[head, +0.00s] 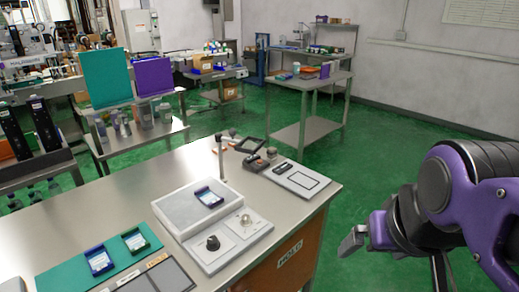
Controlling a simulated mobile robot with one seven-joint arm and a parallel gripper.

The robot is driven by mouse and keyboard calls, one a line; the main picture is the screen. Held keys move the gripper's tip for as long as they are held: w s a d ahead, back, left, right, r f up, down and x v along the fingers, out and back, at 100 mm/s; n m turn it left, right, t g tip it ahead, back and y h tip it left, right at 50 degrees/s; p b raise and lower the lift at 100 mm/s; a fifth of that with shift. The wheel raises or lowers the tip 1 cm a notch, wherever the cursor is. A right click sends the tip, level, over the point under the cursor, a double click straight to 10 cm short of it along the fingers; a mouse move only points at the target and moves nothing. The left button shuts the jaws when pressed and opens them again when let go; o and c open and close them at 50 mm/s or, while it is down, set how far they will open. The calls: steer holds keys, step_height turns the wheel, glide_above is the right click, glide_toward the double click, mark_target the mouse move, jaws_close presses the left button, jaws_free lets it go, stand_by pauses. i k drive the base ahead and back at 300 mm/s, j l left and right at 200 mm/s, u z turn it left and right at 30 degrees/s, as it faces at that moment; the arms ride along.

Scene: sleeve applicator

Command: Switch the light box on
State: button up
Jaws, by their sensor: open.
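The light box (178,215) is a low grey-white box on the near table. Its pale top looks unlit, though I cannot be sure. A small blue-framed item (208,197) lies on its top. In front of it is a light control panel (228,247) with a black knob (212,243) and a small metallic switch or knob (245,220); its position is too small to read. My gripper (352,241) is at the right, beyond the table's right edge and apart from the panel. It is open and empty, seen from the side.
The metal table (120,195) holds a teal mat (62,274) with a blue tray (99,261) and a green tray (134,240). A thin post (221,158) rises behind the light box. A white outlined plate (301,180) lies at the right corner.

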mark_target(213, 244)
steer(key=i+j+u, duration=0.1)
steer(key=u, duration=1.05)
